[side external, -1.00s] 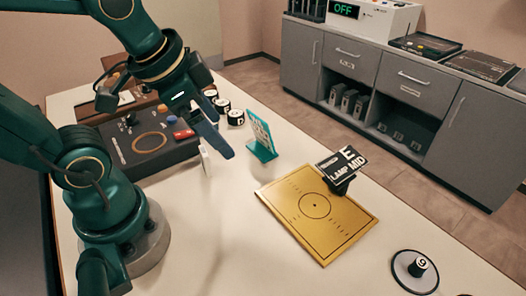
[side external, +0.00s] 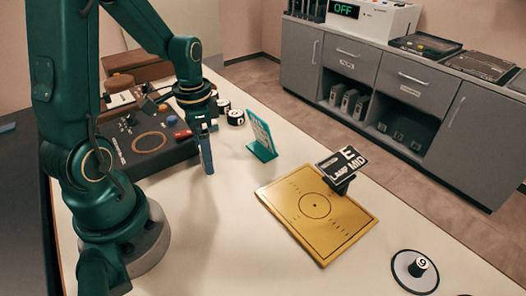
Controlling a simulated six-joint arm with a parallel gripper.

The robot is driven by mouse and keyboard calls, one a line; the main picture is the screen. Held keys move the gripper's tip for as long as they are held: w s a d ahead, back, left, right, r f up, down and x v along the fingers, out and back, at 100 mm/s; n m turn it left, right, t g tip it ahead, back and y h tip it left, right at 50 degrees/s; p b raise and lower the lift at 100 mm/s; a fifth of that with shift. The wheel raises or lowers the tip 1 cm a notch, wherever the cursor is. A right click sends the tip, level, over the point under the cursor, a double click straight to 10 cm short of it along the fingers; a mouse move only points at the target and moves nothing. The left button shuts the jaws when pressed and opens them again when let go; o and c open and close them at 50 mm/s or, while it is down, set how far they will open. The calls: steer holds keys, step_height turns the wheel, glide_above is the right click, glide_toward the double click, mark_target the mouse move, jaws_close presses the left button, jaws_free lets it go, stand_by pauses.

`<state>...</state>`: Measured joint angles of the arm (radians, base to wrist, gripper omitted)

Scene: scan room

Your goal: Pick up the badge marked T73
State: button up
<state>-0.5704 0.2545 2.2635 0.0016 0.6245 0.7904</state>
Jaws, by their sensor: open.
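I cannot read T73 on anything in view, so I cannot tell which thing is the badge. My gripper (side external: 207,160) points down over the pale table, beside the right end of the dark control box. It is seen nearly edge-on, open, with nothing visible held in it. It covers the spot where a small white upright piece showed earlier. A teal stand (side external: 262,151) holding a white printed card (side external: 261,131) is to the right of my gripper, apart from it.
The dark control box (side external: 140,148) with a red button (side external: 183,134) is left of my gripper. Black-and-white cylinders (side external: 236,117) stand behind. A gold plate (side external: 300,225) with a tilted black sign (side external: 341,164) is right. A round disc (side external: 403,271) bears a small cylinder (side external: 419,266). The table front is clear.

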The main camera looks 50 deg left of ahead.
steer(key=shift+f, duration=1.2)
steer(key=c, duration=1.4)
steer(key=shift+r, duration=0.15)
steer(key=shift+c, duration=0.2)
